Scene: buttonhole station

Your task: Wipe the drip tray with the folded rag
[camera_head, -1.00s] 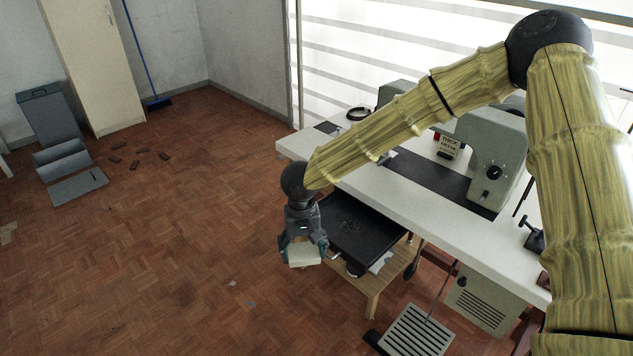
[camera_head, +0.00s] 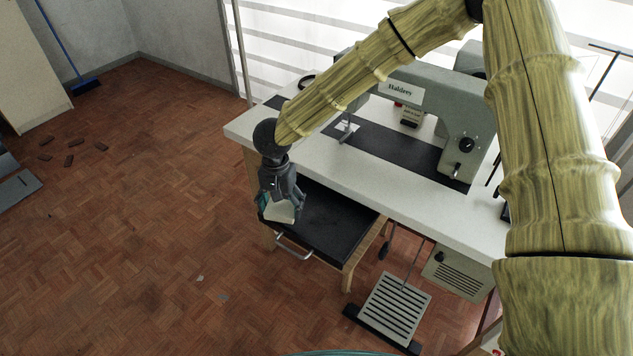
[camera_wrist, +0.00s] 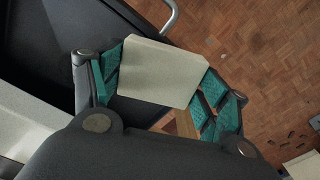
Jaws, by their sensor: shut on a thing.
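The folded rag (camera_head: 279,211) is a pale cream block held between the fingers of my gripper (camera_head: 278,205). In the wrist view the rag (camera_wrist: 159,71) sits between the green finger pads of my gripper (camera_wrist: 160,85). The black drip tray (camera_head: 335,228) rests on a low wooden stand under the sewing table, with a metal handle (camera_head: 293,249) at its front. My gripper is at the tray's left end. The tray also shows in the wrist view (camera_wrist: 45,60). I cannot tell whether the rag touches it.
The white sewing table (camera_head: 400,185) overhangs the tray's back side, with a sewing machine (camera_head: 470,130) on it. A slatted foot pedal (camera_head: 395,305) stands on the floor to the right. The parquet floor (camera_head: 130,250) at left is mostly open, with several small brown pieces (camera_head: 69,160).

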